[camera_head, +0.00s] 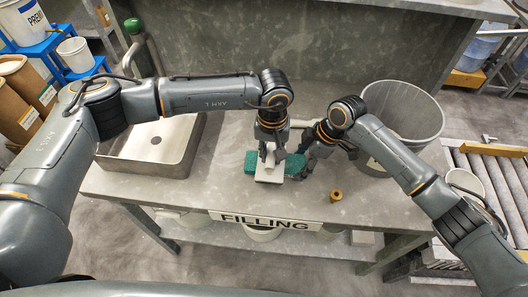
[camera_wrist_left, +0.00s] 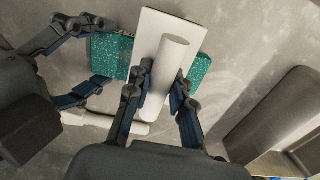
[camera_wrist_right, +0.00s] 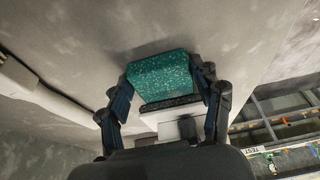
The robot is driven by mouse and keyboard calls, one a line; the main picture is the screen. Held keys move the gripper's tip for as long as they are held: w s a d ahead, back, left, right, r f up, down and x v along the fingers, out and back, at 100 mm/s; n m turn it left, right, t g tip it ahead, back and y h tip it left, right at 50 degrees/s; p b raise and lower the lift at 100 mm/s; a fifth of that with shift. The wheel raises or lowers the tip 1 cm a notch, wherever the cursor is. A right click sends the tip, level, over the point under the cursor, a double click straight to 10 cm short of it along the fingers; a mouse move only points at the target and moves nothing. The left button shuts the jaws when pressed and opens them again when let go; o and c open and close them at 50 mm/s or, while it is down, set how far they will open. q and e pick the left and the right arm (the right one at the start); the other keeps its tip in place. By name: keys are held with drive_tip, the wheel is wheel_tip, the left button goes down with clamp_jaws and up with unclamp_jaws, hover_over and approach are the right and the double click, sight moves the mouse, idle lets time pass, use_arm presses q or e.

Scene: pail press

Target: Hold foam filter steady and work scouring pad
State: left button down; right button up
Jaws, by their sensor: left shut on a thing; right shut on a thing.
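The foam filter looks like a teal speckled block (camera_head: 250,162) lying on the table. It also shows in the left wrist view (camera_wrist_left: 110,55) and the right wrist view (camera_wrist_right: 160,78). The scouring pad appears as a white plate (camera_head: 268,178) with a dark underside and a white cylindrical handle (camera_wrist_left: 168,65), lying across the block's top. My left gripper (camera_wrist_left: 164,80) is shut on the handle from either side. My right gripper (camera_wrist_right: 161,95) is shut on one end of the block, a finger on each side. The plate hides the block's middle.
A metal sink basin (camera_head: 150,170) is at left and a large grey pail (camera_head: 425,119) at right. A small brass-coloured piece (camera_head: 336,195) lies near the front edge above the FILLING sign (camera_head: 265,221). A roller conveyor (camera_head: 500,190) is at far right. The tabletop between sink and block is clear.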

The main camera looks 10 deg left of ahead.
sight(259, 161)
use_arm(q)
drive_tip(key=shift+f, duration=0.15)
drive_tip(key=shift+s+a, duration=0.1)
drive_tip(key=shift+a, duration=1.55)
drive_tip(key=shift+d+r, duration=0.1)
drive_tip(key=shift+r, duration=1.5)
use_arm(e)
drive_tip(key=o, duration=1.6)
